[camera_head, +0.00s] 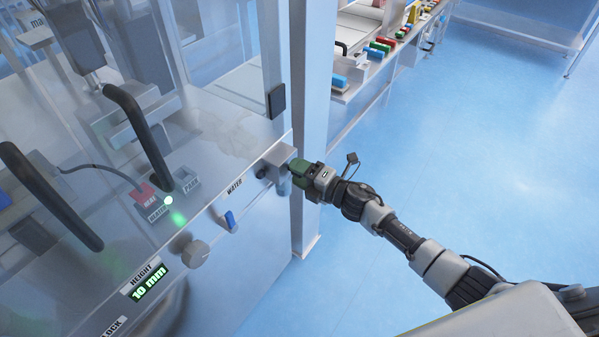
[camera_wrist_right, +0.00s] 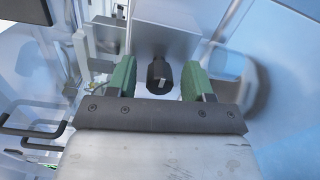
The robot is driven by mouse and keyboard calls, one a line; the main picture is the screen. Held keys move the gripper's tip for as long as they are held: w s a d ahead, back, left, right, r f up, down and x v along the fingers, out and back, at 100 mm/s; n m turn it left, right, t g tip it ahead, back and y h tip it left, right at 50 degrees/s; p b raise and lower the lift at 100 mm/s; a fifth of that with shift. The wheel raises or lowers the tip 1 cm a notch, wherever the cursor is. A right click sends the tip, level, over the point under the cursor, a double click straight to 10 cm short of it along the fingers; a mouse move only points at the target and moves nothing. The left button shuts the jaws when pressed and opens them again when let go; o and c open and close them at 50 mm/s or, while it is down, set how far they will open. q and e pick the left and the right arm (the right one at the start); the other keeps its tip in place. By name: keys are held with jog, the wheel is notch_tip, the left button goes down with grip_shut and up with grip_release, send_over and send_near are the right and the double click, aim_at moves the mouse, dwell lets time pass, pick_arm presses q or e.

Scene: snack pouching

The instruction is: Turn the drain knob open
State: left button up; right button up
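The drain knob looks to be the black knob (camera_wrist_right: 160,75) on the front of a grey metal box, seen in the right wrist view. The box (camera_head: 273,160) sits at the right corner of the machine front in the head view. My right gripper (camera_head: 296,170) is at this box, and its green fingers hide the knob there. In the right wrist view the right gripper (camera_wrist_right: 160,84) is open. One finger stands on each side of the knob, with a visible gap to both. I cannot see a drain label. My left gripper is not in view.
The machine front has a blue WATER lever (camera_head: 229,220), a round metal knob (camera_head: 195,254) and a "10 mm" height display (camera_head: 149,284). Black handles (camera_head: 140,130) stand on its clear cover. A post (camera_head: 310,110) rises just behind the gripper. Blue floor (camera_head: 480,150) is clear at right.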

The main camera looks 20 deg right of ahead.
jog(key=b+v, duration=0.1)
jog(key=v, duration=0.9)
jog(key=shift+s+d, duration=0.25)
jog(key=shift+s, duration=0.05)
